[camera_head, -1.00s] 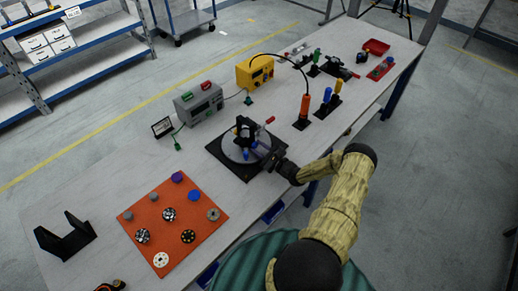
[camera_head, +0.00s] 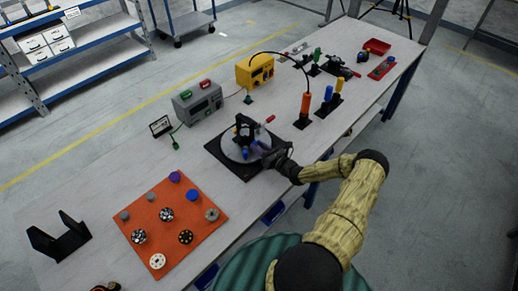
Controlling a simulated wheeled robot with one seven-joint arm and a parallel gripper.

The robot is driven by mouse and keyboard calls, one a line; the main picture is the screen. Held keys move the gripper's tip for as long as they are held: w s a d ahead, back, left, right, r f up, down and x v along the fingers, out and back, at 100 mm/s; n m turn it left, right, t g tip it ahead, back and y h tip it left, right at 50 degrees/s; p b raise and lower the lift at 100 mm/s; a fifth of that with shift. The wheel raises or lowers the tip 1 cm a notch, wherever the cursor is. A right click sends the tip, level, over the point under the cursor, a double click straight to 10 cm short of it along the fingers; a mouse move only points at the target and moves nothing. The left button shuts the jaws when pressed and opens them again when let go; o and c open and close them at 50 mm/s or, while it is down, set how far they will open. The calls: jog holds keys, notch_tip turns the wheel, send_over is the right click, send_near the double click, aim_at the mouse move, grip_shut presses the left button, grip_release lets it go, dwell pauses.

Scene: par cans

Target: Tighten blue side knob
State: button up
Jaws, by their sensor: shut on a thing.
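A par can fixture (camera_head: 240,132) with a black yoke stands on a round grey plate (camera_head: 232,152) over a black square base (camera_head: 222,165). A red-tipped handle (camera_head: 270,119) sticks out at its upper right. A blue side knob (camera_head: 264,146) shows on its right side, and another blue part (camera_head: 245,154) is low at its front. My gripper (camera_head: 266,153) reaches in from the right and is shut at the side knob. The fingers are dark and small, so their exact hold on the knob is partly hidden.
An orange mat (camera_head: 205,228) with several knobs lies to the left, and a black bracket (camera_head: 44,243) beyond it. A grey power box (camera_head: 198,103) and a yellow one (camera_head: 256,71) stand behind. An orange-handled tool (camera_head: 305,104) stands to the right.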

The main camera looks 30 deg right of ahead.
jog(key=shift+f+m, duration=0.15)
jog(key=shift+m, duration=0.75)
jog(key=shift+s, duration=0.1)
jog(key=o, duration=0.7)
jog(key=b+v, duration=0.4)
jog(key=v, duration=1.3)
jog(key=shift+s, duration=0.15)
